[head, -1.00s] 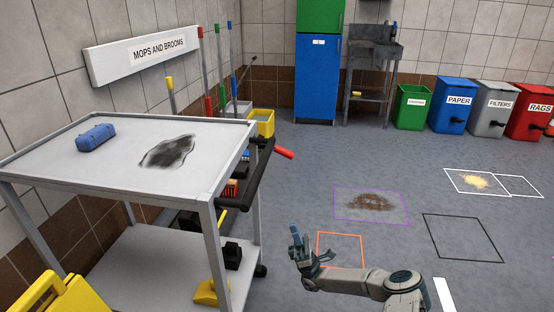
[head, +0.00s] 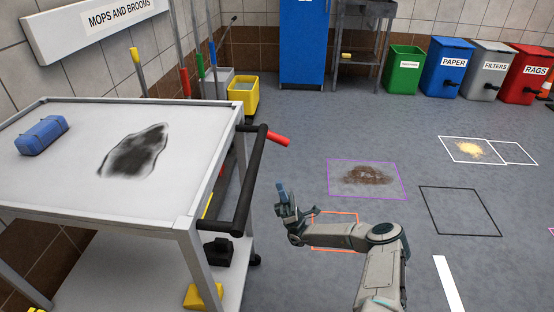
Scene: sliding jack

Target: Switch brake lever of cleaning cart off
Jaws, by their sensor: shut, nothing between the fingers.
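The cleaning cart (head: 205,178) stands at the left, with a grey top shelf and a black push handle (head: 248,185) on its right side. A red brake lever (head: 278,139) sticks out to the right from near the far end of the handle. My gripper (head: 284,192) is to the right of the handle, in front of and below the red lever in the picture, apart from both. It points upward and is shut, with nothing held.
A blue sponge-like block (head: 42,135) and a dark stain (head: 135,152) are on the cart top. A yellow bucket (head: 243,95) stands behind the cart. Several bins, such as the blue paper bin (head: 447,68), line the back right. The floor right of the cart is open.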

